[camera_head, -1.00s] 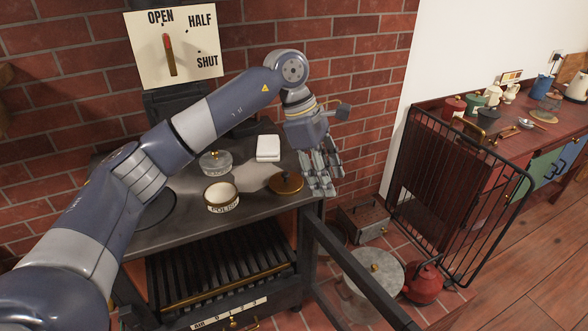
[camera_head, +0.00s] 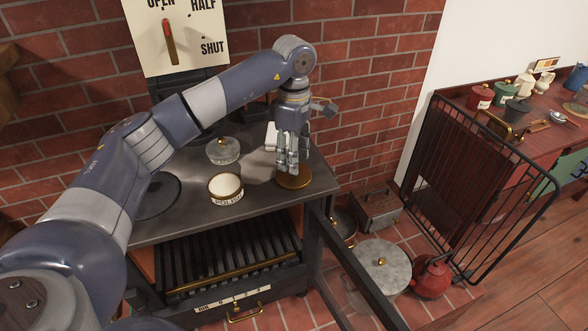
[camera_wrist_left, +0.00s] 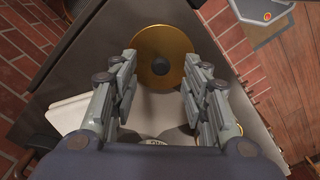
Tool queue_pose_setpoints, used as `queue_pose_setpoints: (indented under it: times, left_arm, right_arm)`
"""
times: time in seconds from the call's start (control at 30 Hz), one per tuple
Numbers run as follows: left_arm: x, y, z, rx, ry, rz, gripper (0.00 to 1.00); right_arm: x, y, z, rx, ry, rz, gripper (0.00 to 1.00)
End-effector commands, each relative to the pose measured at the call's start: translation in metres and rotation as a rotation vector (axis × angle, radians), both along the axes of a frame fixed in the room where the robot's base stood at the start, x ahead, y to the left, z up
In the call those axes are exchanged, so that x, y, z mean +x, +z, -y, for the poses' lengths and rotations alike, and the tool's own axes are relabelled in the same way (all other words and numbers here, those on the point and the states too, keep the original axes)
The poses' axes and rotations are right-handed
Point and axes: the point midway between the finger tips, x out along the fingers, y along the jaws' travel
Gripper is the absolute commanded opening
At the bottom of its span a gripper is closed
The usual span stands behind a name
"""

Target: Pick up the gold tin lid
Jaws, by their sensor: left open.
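The gold tin lid (camera_head: 294,179) is a round gold disc lying on the dark stove top near its right edge. In the left wrist view the lid (camera_wrist_left: 178,50) shows a dark knob (camera_wrist_left: 161,66) at its middle. My left gripper (camera_head: 289,170) points down over the lid and hides part of it in the head view. In the left wrist view its two fingers (camera_wrist_left: 160,85) are apart with nothing between them, and the lid lies beyond their tips. The knob lines up with the gap. I cannot tell the exact height above the lid. My right gripper is not seen.
A cream tin marked POLISH (camera_head: 225,189) and a glass-like lidded dish (camera_head: 223,151) stand left of the lid. A dark rail (camera_head: 350,262) juts out at the stove's right front; a red kettle (camera_head: 432,279) is on the floor.

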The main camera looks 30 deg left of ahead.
Motion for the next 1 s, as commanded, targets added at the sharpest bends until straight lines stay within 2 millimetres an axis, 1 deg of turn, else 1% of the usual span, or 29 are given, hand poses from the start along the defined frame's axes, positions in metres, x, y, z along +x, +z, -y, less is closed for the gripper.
queue_pose_setpoints:
  times: [0.03,0.1,0.17,0.27,0.43,0.47,0.5,0.57,0.6,0.63,0.67,1.0]
  left_arm:
    - [-0.001,-0.003,0.0,0.001,0.0,-0.005,0.43]
    - [-0.001,-0.014,0.0,0.0,0.0,-0.004,0.43]
    - [0.0,-0.02,0.0,0.0,0.0,-0.001,0.43]
    - [0.0,-0.025,0.0,0.0,0.0,0.0,0.43]
    - [0.0,-0.026,0.0,0.0,0.0,0.001,0.43]
    - [0.0,-0.026,0.0,0.0,0.0,0.001,0.4]
    - [0.0,-0.026,0.0,0.0,0.0,0.001,0.31]
    - [0.0,-0.026,0.0,-0.001,0.0,0.001,0.18]
    - [0.0,-0.026,0.0,-0.001,0.0,0.001,0.09]
    - [0.0,-0.026,0.0,-0.001,0.0,0.001,0.02]
    - [0.0,-0.026,0.0,-0.001,0.0,0.001,0.0]
    - [0.0,-0.025,0.0,-0.001,0.0,0.001,0.0]
  right_arm:
    - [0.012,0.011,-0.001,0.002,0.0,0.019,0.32]
    - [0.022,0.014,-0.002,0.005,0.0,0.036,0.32]
    - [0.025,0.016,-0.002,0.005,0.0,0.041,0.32]
    - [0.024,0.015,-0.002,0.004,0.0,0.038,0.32]
    - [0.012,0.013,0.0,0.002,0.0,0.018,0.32]
    - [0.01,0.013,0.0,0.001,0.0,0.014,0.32]
    - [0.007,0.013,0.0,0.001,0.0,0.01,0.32]
    - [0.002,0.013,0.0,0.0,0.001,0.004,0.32]
    - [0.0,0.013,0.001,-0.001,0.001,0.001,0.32]
    - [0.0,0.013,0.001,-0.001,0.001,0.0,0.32]
    - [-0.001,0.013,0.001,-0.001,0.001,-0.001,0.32]
    - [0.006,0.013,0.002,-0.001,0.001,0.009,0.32]
